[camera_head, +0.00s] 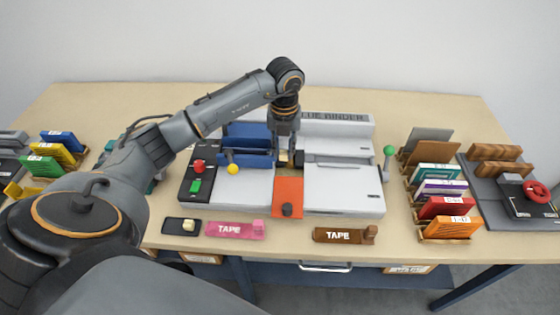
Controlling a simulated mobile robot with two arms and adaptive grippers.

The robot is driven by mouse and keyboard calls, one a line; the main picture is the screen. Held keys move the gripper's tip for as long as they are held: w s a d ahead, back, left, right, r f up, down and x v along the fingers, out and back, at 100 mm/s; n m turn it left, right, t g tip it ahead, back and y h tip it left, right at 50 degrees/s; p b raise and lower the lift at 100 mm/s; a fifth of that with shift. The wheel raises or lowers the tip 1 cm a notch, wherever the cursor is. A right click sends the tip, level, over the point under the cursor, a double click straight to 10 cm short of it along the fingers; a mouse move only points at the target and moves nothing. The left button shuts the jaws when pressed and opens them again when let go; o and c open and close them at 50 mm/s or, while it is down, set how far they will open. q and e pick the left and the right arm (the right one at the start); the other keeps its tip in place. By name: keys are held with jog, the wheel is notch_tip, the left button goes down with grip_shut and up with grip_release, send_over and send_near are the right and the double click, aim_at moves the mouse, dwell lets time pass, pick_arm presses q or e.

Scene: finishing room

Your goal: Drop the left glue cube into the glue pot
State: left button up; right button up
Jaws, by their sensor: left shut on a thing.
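My left gripper (286,152) points down over the middle of the glue binder (337,122), at the far end of the orange sheet (288,188). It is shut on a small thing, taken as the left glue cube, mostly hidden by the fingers. A small dark and tan well, which looks like the glue pot (298,160), is right at the fingertips. I cannot tell whether the cube is above it or inside it. A black holder (173,225) at the front left carries one cream cube (189,226) on its right part; its left part is bare. My right gripper is not in view.
A pink tape block (230,229) and a brown tape block (338,236) lie along the front edge. Book racks stand left and right (442,229).

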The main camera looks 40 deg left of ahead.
pick_arm(q)
jog(key=o, duration=0.9)
jog(key=shift+c, duration=0.2)
notch_tip(320, 180, up, 12)
